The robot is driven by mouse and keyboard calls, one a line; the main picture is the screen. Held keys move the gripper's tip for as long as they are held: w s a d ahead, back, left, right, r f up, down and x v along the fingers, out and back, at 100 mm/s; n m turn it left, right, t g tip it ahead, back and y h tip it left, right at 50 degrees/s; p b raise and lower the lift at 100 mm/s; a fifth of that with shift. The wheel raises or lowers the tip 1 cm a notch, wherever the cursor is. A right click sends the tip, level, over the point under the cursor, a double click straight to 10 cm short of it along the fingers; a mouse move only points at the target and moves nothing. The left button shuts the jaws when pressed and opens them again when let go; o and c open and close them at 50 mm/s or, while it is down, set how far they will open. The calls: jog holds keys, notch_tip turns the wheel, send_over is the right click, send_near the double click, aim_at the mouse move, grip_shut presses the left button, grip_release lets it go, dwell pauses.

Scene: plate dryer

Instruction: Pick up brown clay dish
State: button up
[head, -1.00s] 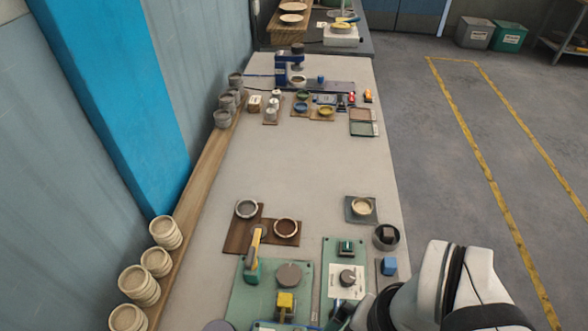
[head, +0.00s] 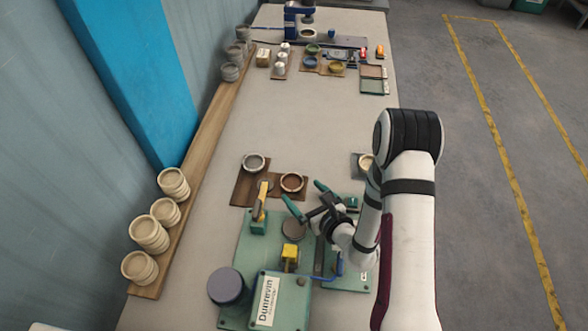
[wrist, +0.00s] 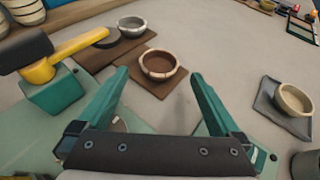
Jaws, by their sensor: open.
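The brown clay dish (head: 291,182), round with a paler rim, sits on a wooden board (head: 273,197) near the middle of the table. It also shows in the wrist view (wrist: 160,64), upright and empty, on a square brown board (wrist: 148,84). My gripper (head: 303,193) is open and empty, on the near side of the dish. In the wrist view its two green fingers (wrist: 160,74) point toward the dish, which appears between and beyond their tips. The fingers do not touch it.
A grey-rimmed dish (head: 253,162) stands left of the brown one. A yellow-handled tool on a green block (head: 259,222) stands close left of my gripper. A cream dish on a dark tile (wrist: 294,99) is at right.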

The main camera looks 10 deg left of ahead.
aim_at(288, 177)
jog(key=x, duration=0.6)
jog(key=shift+w+a, duration=0.2)
jog(key=shift+w, duration=0.05)
jog(key=c, duration=1.3)
